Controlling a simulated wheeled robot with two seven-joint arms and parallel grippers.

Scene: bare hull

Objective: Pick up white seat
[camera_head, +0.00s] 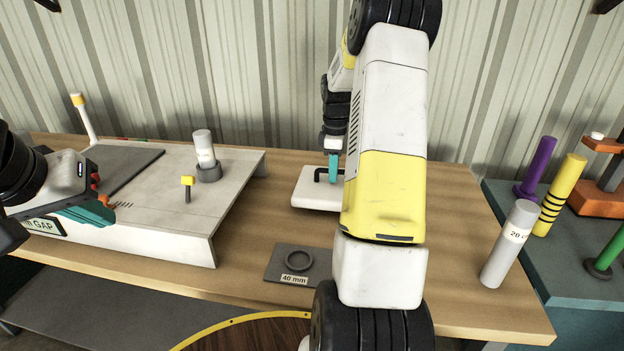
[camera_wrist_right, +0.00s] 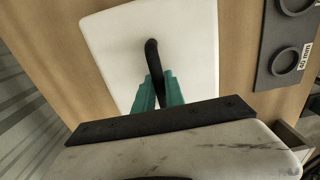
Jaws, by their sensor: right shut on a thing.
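The white seat (camera_head: 303,195) is a flat white square block with a black bar handle (camera_head: 322,172). It appears to lie on the wooden table, and my right forearm hides its right part in the head view. My right gripper (camera_head: 335,168) has teal fingers shut on the black handle; the right wrist view shows them (camera_wrist_right: 157,93) on both sides of it, above the white seat (camera_wrist_right: 110,50). My left gripper (camera_head: 98,209) is at the far left, by the grey raised platform's front edge, away from the seat. Its finger opening is unclear.
The grey platform (camera_head: 150,225) carries a white cylinder in a ring (camera_head: 204,150) and a yellow-topped peg (camera_head: 187,187). A dark 40 mm ring plate (camera_head: 283,265) lies in front of the seat. A tall grey cylinder (camera_head: 508,245) stands at the table's right edge.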

